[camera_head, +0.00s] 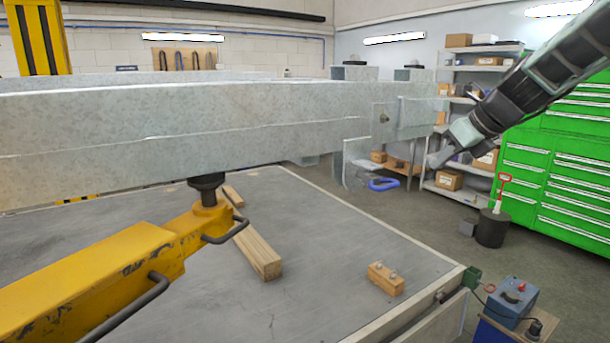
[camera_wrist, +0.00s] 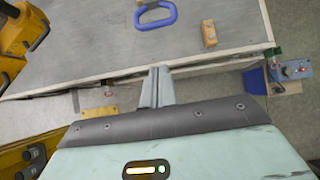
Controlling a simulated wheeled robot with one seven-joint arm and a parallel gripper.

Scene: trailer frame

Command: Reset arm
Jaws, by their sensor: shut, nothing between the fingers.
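My gripper (camera_head: 437,160) is at the upper right of the head view, at the end of my dark arm, which comes in from the right edge. It is in the air beside the end bracket (camera_head: 417,115) of the grey metal beam (camera_head: 200,125). In the wrist view my gripper's fingers (camera_wrist: 156,72) are together with nothing between them. They point towards the edge of the grey-topped table (camera_wrist: 90,50).
A yellow jack (camera_head: 120,260) stands under the beam. A long wooden block (camera_head: 257,252) and a short one (camera_head: 385,279) lie on the table. A blue control box (camera_head: 513,300) is at the lower right. Green drawer cabinets (camera_head: 560,170) and shelves stand behind my arm.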

